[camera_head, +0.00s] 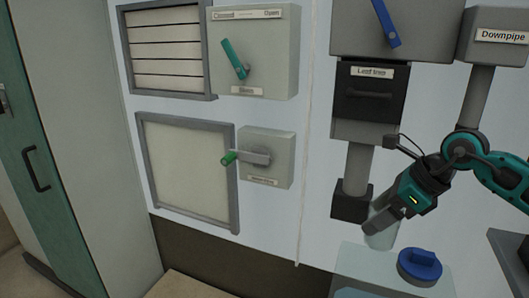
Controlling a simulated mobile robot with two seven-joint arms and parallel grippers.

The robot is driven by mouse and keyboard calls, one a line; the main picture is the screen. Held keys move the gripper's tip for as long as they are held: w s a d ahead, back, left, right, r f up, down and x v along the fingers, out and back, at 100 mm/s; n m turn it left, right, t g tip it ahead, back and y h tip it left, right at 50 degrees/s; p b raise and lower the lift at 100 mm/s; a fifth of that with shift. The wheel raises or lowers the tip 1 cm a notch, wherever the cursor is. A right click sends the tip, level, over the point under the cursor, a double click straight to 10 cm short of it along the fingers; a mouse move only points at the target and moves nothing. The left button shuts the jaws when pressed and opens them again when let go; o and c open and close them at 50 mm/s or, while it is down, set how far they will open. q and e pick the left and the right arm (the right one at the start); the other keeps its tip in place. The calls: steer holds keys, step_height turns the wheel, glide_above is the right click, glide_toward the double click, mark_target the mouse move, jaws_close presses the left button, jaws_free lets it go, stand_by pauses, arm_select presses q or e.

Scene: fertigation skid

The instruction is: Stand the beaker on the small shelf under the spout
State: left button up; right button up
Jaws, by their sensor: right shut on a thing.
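My right gripper (384,220) comes in from the right and is shut on the beaker (380,238). The beaker is clear, pale and looks roughly upright; the gripper covers part of it. A dark block (351,201), which looks like the spout, ends the grey pipe under the box labelled "Leaf tray". The beaker is just right of and slightly below this block. I cannot make out a separate small shelf under it. My left gripper is not in view.
A pale translucent tank (352,262) with a blue cap (419,266) is below the beaker. The grey downpipe (476,95) is at the upper right. A valve box with a green-tipped lever (229,158) and framed panels are on the wall to the left.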

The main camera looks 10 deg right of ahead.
arm_select(q)
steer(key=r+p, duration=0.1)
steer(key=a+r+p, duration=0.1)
steer(key=p, duration=0.1)
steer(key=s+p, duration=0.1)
steer(key=p, duration=0.1)
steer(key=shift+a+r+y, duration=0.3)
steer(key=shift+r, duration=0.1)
arm_select(e)
steer(key=s+a+n+g+h, duration=0.2)
steer(key=a+n+g, duration=0.3)
steer(key=n, duration=0.8)
steer(key=s+a+f+n+g+h, duration=0.1)
steer(key=s+a+n+g+h, duration=0.2)
steer(key=n, duration=1)
steer(key=s+a+g, duration=0.2)
steer(key=g, duration=0.1)
steer(key=shift+a+n, duration=0.25)
steer(key=shift+n, duration=0.05)
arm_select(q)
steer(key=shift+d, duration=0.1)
arm_select(e)
steer(key=shift+s+f, duration=0.15)
steer(key=shift+f, duration=0.05)
